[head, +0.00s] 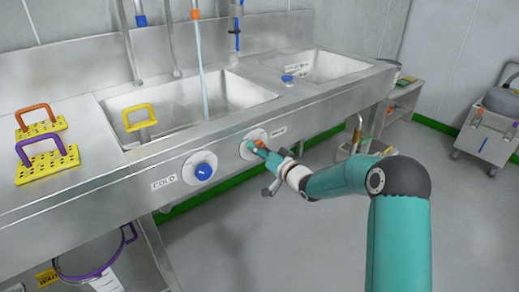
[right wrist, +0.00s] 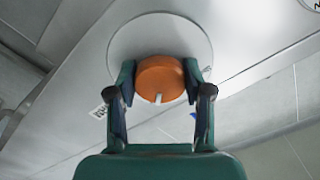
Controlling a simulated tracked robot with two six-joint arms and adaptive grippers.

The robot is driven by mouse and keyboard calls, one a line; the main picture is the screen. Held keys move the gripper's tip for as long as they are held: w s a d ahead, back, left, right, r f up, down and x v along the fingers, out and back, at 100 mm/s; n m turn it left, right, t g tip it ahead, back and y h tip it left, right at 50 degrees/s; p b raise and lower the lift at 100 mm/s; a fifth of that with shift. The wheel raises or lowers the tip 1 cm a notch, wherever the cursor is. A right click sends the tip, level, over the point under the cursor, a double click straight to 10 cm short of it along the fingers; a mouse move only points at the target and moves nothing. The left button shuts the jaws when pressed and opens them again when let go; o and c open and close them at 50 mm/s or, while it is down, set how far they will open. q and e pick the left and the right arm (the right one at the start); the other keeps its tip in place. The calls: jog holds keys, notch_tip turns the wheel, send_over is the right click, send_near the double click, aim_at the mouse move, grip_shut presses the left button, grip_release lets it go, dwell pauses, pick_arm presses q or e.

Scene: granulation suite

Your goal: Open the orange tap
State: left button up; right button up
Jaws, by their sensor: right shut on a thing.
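The orange tap (right wrist: 160,78) is a round knob on a pale round plate (right wrist: 130,42) on the steel sink front. In the head view the orange tap (head: 260,144) is mostly covered by my right gripper (head: 257,147). My right gripper (right wrist: 160,85) has one finger on each side of the knob and is shut on it. A small white mark on the knob points towards the bottom of the right wrist view. A stream of water (head: 201,75) seems to fall from the orange-collared spout (head: 195,14) into the basin. My left gripper is out of view.
A blue knob (head: 203,171) beside a COLD label (head: 163,183) is on the sink front to the left. Yellow holders with an orange handle (head: 34,113) and a purple handle (head: 38,148) stand on the left counter. A cart (head: 489,135) stands at the far right.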

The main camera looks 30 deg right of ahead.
jog(key=o, duration=1.2)
jog(key=shift+c, duration=0.2)
jog(key=s+d, duration=0.1)
jog(key=s, duration=1.1)
jog(key=shift+w+a, duration=0.1)
